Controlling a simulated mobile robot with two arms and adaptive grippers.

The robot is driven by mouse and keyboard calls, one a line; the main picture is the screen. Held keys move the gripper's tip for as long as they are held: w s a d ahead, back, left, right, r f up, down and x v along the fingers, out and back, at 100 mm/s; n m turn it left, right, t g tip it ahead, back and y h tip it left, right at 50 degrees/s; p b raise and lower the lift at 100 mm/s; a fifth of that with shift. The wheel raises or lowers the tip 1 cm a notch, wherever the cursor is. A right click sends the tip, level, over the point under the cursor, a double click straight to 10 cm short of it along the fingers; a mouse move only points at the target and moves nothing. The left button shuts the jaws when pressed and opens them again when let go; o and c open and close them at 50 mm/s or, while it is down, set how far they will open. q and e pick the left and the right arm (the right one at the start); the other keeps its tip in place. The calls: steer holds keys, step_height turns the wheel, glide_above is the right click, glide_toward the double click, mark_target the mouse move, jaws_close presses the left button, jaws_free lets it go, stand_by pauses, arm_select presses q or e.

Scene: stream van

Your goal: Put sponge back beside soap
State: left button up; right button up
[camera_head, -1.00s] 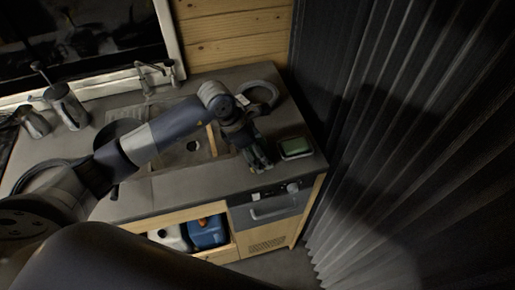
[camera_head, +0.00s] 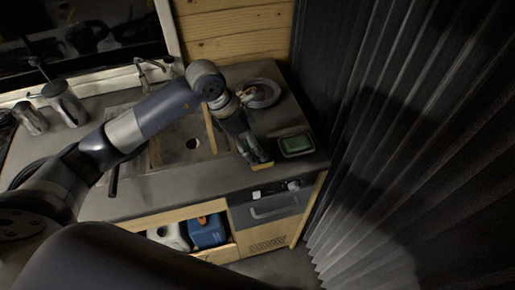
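A yellow sponge (camera_head: 262,166) is on the grey counter near its front edge, right at the fingertips of my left gripper (camera_head: 255,158). The gripper reaches down from the upper left and hides part of the sponge. Whether its fingers are closed on the sponge or apart from it is too small and dark to tell. A green soap (camera_head: 296,144) lies in a dark-rimmed dish just to the right of the sponge, with a small gap between. My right gripper is not in view.
A sink (camera_head: 190,146) with a faucet (camera_head: 150,72) behind it is left of the gripper. A round pan-like item (camera_head: 262,93) stands at the back right. Metal jugs (camera_head: 65,103) stand at the left. A dark pleated curtain (camera_head: 400,130) borders the counter's right side.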

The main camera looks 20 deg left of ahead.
arm_select(q)
steer(key=b+v, duration=0.1)
steer(key=v, duration=0.6)
steer(key=shift+r+b, duration=0.4)
steer(key=shift+s+f, duration=0.1)
steer(key=shift+s, duration=0.05)
